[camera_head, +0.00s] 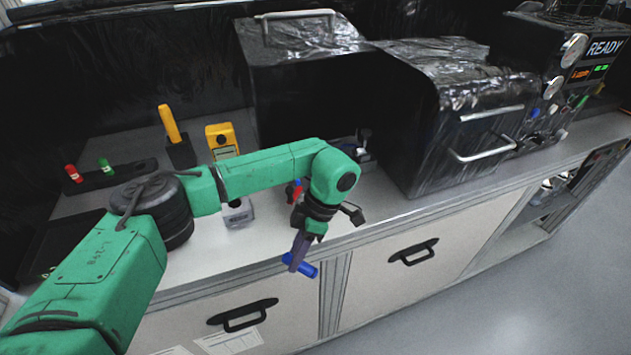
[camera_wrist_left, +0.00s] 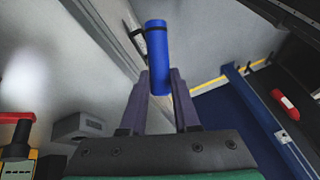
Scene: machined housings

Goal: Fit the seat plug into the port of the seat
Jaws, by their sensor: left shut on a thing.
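A blue cylinder, likely the seat plug (camera_head: 303,266), is held by my left gripper (camera_head: 297,254) in front of the counter edge, above the drawer fronts. In the left wrist view the blue cylinder (camera_wrist_left: 157,48) stands lengthwise between the two purple fingertips of my left gripper (camera_wrist_left: 160,85), its far end sticking out past them. A small grey labelled block (camera_head: 238,214), possibly the seat, sits on the counter left of the gripper. A grey block also shows at the lower left of the wrist view (camera_wrist_left: 80,127). No port can be made out. My right gripper is not in view.
A yellow meter (camera_head: 221,139), a yellow-handled tool in a dark holder (camera_head: 170,124) and a rack with red and green pieces (camera_head: 110,176) stand at the back left. A large black box with handles (camera_head: 440,120) stands right of the arm. The front counter strip is mostly bare.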

